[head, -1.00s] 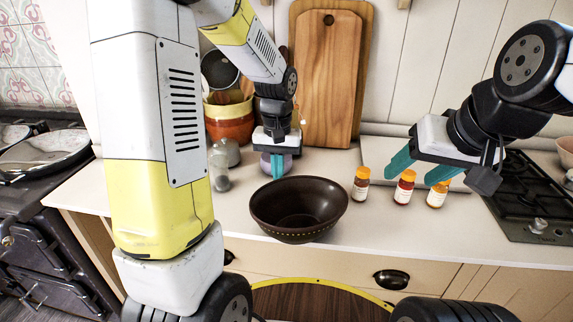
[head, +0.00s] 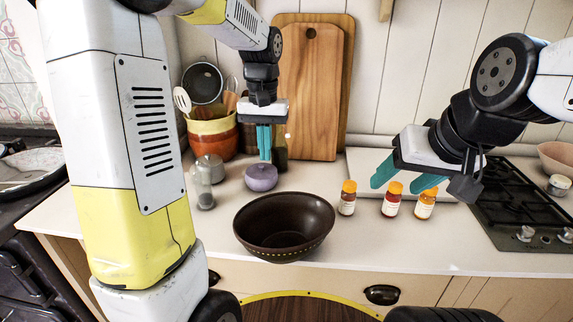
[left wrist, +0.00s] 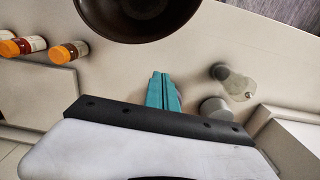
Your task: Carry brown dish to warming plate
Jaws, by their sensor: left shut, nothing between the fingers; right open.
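The brown dish (head: 284,226) is a dark, empty bowl standing upright near the counter's front edge. It also shows at the top of the left wrist view (left wrist: 135,18). My left gripper (head: 264,156) points down behind the dish, its teal fingers together and empty; the fingers also show in the left wrist view (left wrist: 162,80). It is apart from the dish, just above a small purple lidded pot (head: 261,177). My right gripper (head: 393,184) is open and empty above the small bottles, right of the dish. I cannot pick out the warming plate for certain.
Several orange-capped bottles, one here (head: 347,198), stand right of the dish. A black hob (head: 515,205) is at the right. Glass shakers (head: 202,190), a utensil crock (head: 213,137) and wooden boards (head: 308,95) stand left and behind. A dark stove (head: 25,220) is at the far left.

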